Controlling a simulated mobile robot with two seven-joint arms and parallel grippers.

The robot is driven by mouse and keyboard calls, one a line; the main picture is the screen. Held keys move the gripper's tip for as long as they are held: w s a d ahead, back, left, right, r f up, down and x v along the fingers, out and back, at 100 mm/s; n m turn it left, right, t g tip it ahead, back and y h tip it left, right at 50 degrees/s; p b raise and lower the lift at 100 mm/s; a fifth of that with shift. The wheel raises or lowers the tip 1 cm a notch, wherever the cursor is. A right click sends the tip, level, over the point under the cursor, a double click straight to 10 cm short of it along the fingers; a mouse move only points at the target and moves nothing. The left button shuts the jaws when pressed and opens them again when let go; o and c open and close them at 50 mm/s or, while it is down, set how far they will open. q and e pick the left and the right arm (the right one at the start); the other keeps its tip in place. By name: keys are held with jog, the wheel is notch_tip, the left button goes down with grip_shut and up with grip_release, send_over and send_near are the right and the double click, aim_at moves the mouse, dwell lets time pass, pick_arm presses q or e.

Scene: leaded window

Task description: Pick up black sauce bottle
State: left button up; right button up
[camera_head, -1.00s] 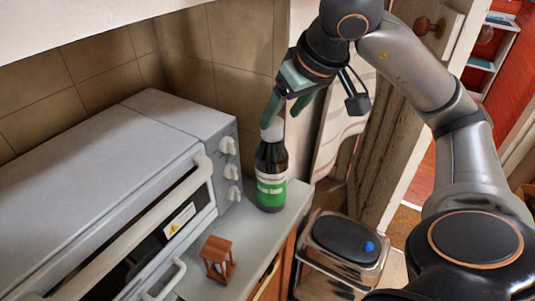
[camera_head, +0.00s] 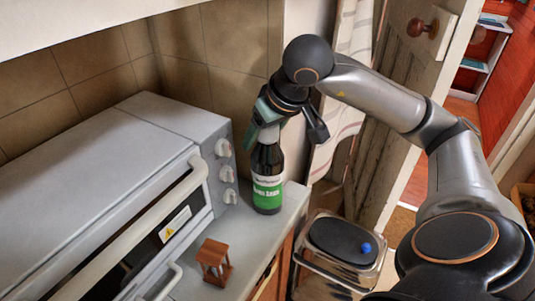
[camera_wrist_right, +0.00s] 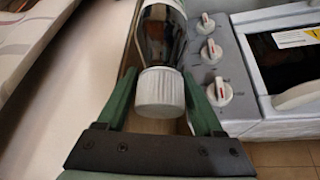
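The black sauce bottle (camera_head: 267,178) stands upright on the counter, right of the oven, with a white cap and a green and white label. My right gripper (camera_head: 266,124) is at the top of the bottle, coming from above. In the right wrist view the bottle's white cap (camera_wrist_right: 160,92) lies between the two green fingers of the right gripper (camera_wrist_right: 160,100), one on each side. A gap shows between the cap and the right-hand finger, so the fingers look open around it. My left gripper is not in view.
A grey toaster oven (camera_head: 130,185) with white knobs stands close left of the bottle. A small wooden hourglass (camera_head: 215,262) sits nearer on the counter (camera_head: 240,235). A black-lidded bin (camera_head: 342,243) stands on the floor to the right.

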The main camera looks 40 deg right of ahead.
grip_shut()
dwell(0.3)
dwell(0.3)
